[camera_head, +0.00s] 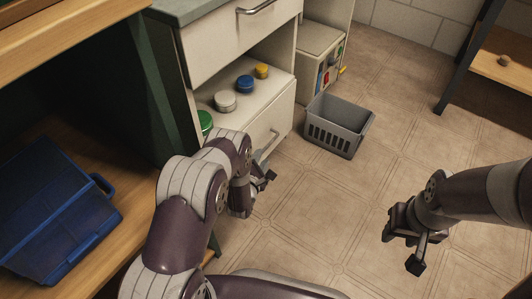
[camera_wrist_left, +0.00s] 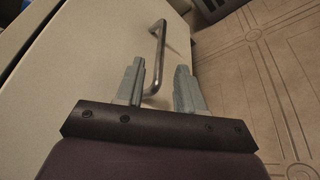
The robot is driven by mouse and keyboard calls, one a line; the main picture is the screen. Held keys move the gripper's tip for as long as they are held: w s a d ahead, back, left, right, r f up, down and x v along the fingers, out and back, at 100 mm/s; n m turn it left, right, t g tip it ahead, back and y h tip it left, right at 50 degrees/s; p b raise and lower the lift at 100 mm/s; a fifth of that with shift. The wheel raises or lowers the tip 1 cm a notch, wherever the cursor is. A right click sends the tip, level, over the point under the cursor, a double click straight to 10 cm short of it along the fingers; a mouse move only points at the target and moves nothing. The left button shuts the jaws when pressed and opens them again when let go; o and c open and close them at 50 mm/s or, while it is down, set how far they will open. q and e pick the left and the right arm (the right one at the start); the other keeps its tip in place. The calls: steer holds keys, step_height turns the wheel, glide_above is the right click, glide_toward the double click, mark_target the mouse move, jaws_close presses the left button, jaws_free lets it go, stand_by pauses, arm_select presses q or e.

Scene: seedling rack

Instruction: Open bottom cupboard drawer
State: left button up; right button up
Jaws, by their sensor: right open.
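The cupboard has a bottom drawer whose cream front (camera_head: 277,121) faces the open floor. In the left wrist view the drawer front (camera_wrist_left: 95,65) fills the left half, with a metal bar handle (camera_wrist_left: 158,55) on it. My left gripper (camera_head: 265,180) is at the bottom drawer in the head view. In the left wrist view its two fingers (camera_wrist_left: 160,85) are apart, with the near end of the handle between them. I cannot tell whether they touch it. My right gripper (camera_head: 412,245) is open and empty above the floor at right.
An upper drawer (camera_head: 235,40) sits above an open shelf with several coloured-lid jars (camera_head: 245,83). A grey basket (camera_head: 340,125) stands on the floor right of the cupboard. A blue crate (camera_head: 60,215) lies at left. The tiled floor in front is clear.

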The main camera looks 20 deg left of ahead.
mark_target(266, 149)
arm_select(q)
steer(key=b+x, duration=0.2)
steer(key=x, duration=0.4)
steer(key=shift+f+b, duration=0.1)
steer(key=shift+b, duration=0.25)
jaws_close()
arm_select(e)
step_height(266, 149, down, 4)
steer(key=shift+r, duration=0.1)
arm_select(q)
steer(key=shift+s, duration=0.1)
